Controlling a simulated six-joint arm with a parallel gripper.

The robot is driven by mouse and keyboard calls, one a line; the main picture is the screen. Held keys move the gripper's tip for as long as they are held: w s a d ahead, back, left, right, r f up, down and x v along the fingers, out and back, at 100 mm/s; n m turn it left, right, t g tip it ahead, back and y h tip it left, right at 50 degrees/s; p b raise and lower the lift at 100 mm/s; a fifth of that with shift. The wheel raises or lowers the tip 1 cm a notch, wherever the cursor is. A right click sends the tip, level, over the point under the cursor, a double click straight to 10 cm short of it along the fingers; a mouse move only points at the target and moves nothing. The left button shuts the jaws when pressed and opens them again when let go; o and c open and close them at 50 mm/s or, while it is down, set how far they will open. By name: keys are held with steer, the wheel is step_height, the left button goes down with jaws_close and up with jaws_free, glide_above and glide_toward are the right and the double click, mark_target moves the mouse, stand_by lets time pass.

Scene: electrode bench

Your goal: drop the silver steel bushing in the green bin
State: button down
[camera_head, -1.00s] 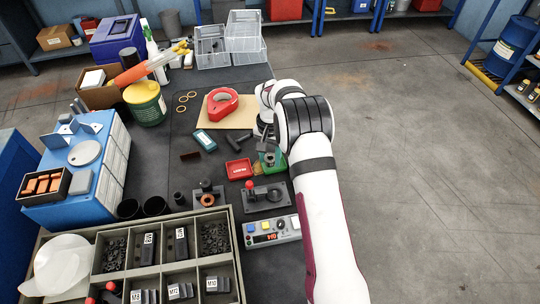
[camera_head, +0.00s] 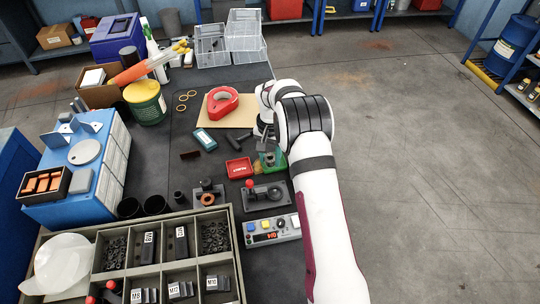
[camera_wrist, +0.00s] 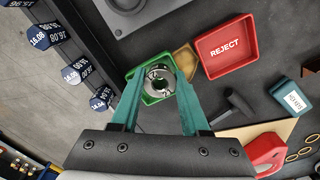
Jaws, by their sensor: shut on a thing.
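My gripper (camera_wrist: 159,92) is shut on the silver steel bushing (camera_wrist: 158,76), a round ring with a central hole, held between the teal fingertips in the wrist view. The green bin (camera_wrist: 148,99) shows directly behind and around the bushing, so the bushing appears over its opening; the height gap is hard to tell. In the head view my gripper (camera_head: 268,154) is at the green bin (camera_head: 280,162), near the bench's right edge. The bushing cannot be made out there, hidden by the gripper and small.
A red REJECT tray (camera_wrist: 227,46) lies beside the green bin, with a tan tray (camera_wrist: 186,58) between them. A dark T-shaped tool (camera_wrist: 236,103) and a red tape dispenser (camera_head: 222,103) lie near. A lever fixture (camera_head: 264,194) and a control box (camera_head: 271,231) stand nearer the front.

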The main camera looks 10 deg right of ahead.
steer(key=shift+f, duration=0.5)
steer(key=shift+c, duration=1.6)
jaws_free()
steer(key=shift+r, duration=0.1)
step_height(320, 180, up, 16)
steer(key=shift+f, duration=0.2)
step_height(320, 180, up, 5)
